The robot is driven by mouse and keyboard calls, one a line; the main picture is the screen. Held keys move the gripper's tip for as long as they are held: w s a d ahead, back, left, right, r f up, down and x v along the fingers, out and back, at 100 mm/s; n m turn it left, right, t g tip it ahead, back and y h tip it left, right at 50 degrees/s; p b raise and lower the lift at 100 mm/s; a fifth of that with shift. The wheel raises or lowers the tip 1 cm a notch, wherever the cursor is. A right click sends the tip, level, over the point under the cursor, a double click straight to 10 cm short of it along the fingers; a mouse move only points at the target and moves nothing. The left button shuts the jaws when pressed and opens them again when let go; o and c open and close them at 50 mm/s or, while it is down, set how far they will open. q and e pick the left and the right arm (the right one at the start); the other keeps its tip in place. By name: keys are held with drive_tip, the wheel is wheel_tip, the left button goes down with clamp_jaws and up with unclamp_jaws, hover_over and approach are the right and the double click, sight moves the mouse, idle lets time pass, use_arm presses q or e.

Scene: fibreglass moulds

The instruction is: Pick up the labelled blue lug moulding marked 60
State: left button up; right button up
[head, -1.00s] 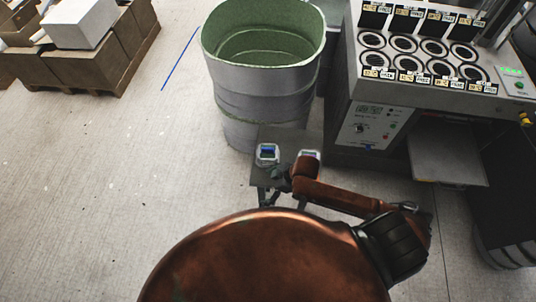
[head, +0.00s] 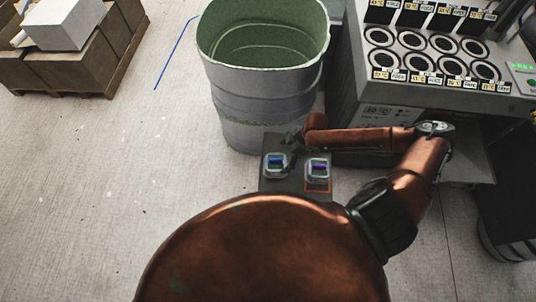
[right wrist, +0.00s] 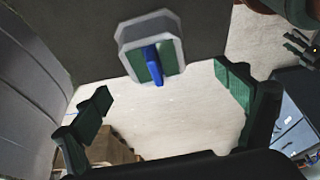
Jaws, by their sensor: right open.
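A moulding with a blue lug (head: 276,161) sits in a pale frame on the left part of a small dark stand (head: 290,185). In the right wrist view the blue lug (right wrist: 152,64) stands up from a green face with a pale grey rim. I cannot read a 60 on it. A second moulding with a purple lug (head: 319,168) sits to its right. My right gripper (head: 291,142) is at the stand's far edge, just beyond the blue one. In the right wrist view its fingers (right wrist: 165,97) are wide apart and empty, with the moulding apart from them. My left gripper is not seen.
A large grey bin (head: 262,80), green inside, stands right behind the stand. A grey machine (head: 440,75) with round openings and labels is at the right. Boxes on a pallet (head: 80,55) are far left. The floor (head: 110,170) on the left is clear.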

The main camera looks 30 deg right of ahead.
sight(277, 159)
drive_tip(key=shift+w+f, duration=0.15)
drive_tip(key=shift+w, duration=0.25)
drive_tip(key=shift+w+f, duration=0.15)
drive_tip(key=shift+f, duration=0.2)
drive_tip(key=p+x, duration=0.1)
drive_tip(key=x, duration=0.2)
drive_tip(key=shift+w+a+f, duration=0.1)
drive_tip(key=shift+a+f, duration=0.2)
drive_tip(key=shift+a, duration=0.05)
drive_tip(key=shift+x, duration=1.15)
drive_tip(key=shift+f, duration=0.35)
drive_tip(key=shift+c, duration=0.2)
drive_tip(key=c, duration=1.2)
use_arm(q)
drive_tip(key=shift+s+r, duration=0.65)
use_arm(e)
drive_tip(key=shift+c, duration=1)
